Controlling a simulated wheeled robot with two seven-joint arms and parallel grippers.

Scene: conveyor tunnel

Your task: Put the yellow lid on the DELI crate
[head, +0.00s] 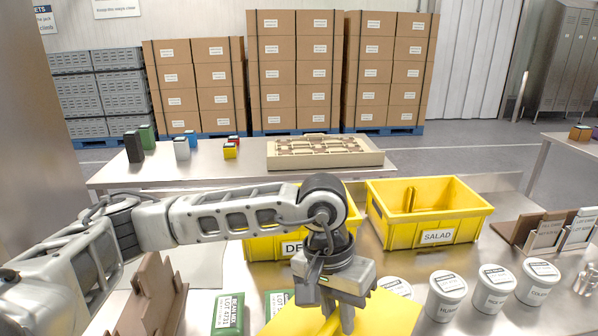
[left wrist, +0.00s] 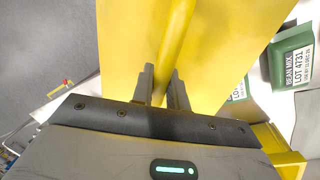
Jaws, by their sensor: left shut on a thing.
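The yellow lid (head: 390,312) is a flat sheet with a raised bar handle (left wrist: 176,35). It shows at the bottom of the head view and fills much of the left wrist view (left wrist: 228,45). My left gripper (head: 342,318) is shut on the handle, with one finger on each side of it in the left wrist view (left wrist: 163,88). The yellow DELI crate (head: 262,246) stands behind the gripper in the head view. My left arm hides part of its rim and label. The lid is apart from the crate's top in the head view. My right gripper is out of view.
The open yellow SALAD crate (head: 437,237) stands right of the DELI crate. White labelled tubs (head: 447,297) stand at the right front. Green bean-mix packs (head: 228,314) lie near the lid. A brown rack (head: 153,297) is at the left front. A back table holds a beige tray (head: 325,152).

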